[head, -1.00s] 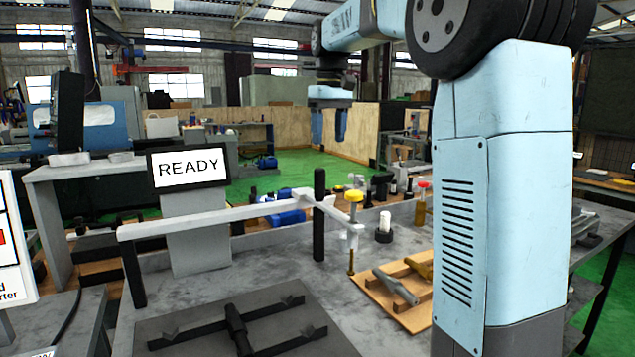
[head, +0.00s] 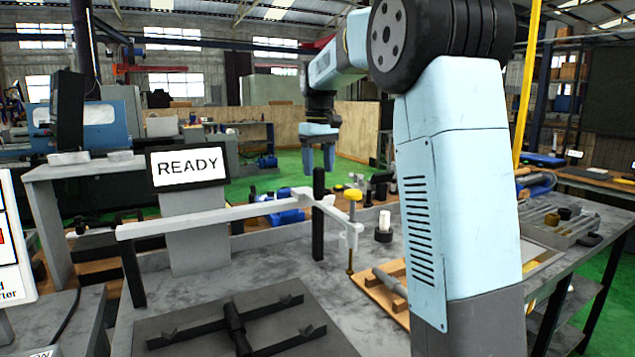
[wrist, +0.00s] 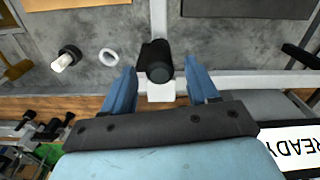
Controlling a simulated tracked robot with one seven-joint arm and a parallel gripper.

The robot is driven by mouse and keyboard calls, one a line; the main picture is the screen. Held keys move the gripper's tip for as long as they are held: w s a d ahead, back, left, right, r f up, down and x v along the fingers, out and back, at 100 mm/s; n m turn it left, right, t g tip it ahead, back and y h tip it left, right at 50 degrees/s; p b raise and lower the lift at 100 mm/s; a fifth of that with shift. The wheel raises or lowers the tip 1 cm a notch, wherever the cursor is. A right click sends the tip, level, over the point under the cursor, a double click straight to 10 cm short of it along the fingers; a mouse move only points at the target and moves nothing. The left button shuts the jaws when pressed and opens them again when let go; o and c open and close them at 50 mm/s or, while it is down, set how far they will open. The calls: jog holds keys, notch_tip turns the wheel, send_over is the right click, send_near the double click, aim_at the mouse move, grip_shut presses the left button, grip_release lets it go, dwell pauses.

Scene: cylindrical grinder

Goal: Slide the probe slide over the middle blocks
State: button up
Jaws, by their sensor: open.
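The grey probe slide (head: 305,195) sits at the right end of a long light-grey rail (head: 215,214). A black upright handle (head: 319,182) rises from it. A side arm carries a yellow-topped screw (head: 353,195). My gripper (head: 319,168) is open and points down just over the handle. In the wrist view, the round handle top (wrist: 157,60) shows between the blue fingers, with a gap on each side. A dark plate (head: 280,342) in front of the rail carries black bars with small V-shaped blocks (head: 237,325). I cannot tell which are the middle blocks.
A READY screen (head: 187,167) stands behind the rail's left part. A white cylinder on a black base (head: 384,226) and a wooden board with tools (head: 375,290) lie right of the slide. The rail's span left of the slide looks clear.

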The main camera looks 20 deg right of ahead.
send_over(319, 200)
jog(key=w, duration=0.1)
jog(key=shift+w+d+f, duration=0.1)
jog(key=shift+f, duration=1.1)
jog(key=shift+d+f, duration=0.1)
jog(key=shift+f, duration=1.1)
